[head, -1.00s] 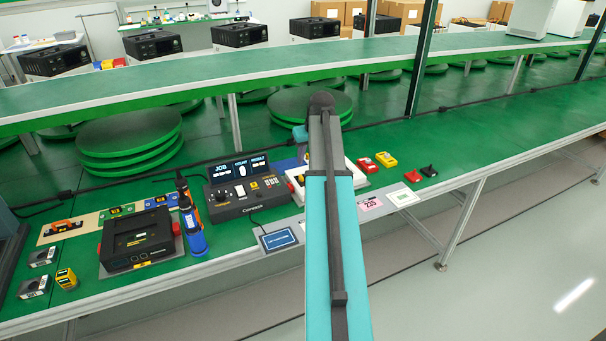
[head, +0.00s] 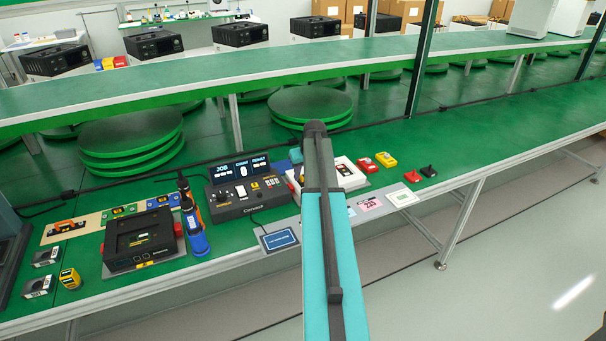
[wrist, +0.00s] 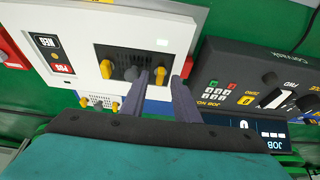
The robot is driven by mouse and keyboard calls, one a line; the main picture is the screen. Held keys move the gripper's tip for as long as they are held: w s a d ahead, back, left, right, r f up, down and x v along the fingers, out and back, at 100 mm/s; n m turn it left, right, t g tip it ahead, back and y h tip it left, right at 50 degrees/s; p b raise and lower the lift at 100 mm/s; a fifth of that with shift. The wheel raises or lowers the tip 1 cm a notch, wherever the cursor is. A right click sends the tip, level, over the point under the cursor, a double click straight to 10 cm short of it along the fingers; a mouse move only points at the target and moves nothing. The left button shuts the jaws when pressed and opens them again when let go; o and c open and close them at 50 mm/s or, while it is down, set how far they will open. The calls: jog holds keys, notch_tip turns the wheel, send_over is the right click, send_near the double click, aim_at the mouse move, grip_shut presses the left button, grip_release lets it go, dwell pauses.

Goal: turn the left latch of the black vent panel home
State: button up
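The black vent panel (wrist: 133,58) is set in the face of a white unit (wrist: 155,22) in the wrist view, which shows the scene upside down. A yellow latch stands at each end of the panel. The latch nearer the console (wrist: 160,75) is close to my gripper (wrist: 164,71), in the gap between its two grey fingers. The other latch (wrist: 105,69) stands apart from the fingers. My gripper is open, and contact with the latch cannot be told. In the head view the white unit (head: 346,172) is partly hidden by my arm, and the latches cannot be made out.
A dark console (head: 246,190) with screens stands beside the white unit, close to my fingers in the wrist view (wrist: 255,75). A blue-and-orange tool (head: 194,228) and a black case (head: 140,242) are farther left. Red and yellow pieces (head: 386,160) lie right.

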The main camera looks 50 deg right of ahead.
jog(key=shift+w+f, duration=0.1)
jog(key=shift+f, duration=0.2)
grip_shut()
jog(key=shift+m, duration=0.4)
jog(key=m, duration=0.2)
jog(key=m+g+h, duration=0.1)
jog(key=m+h, duration=0.1)
jog(key=m, duration=0.1)
jog(key=shift+w+a+m+b, duration=0.25)
jog(key=shift+m+b, duration=0.05)
jog(key=shift+b, duration=0.05)
jog(key=shift+m+g, duration=0.8)
jog(key=shift+m, duration=0.6)
jog(key=shift+m+h, duration=0.3)
jog(key=shift+m, duration=0.1)
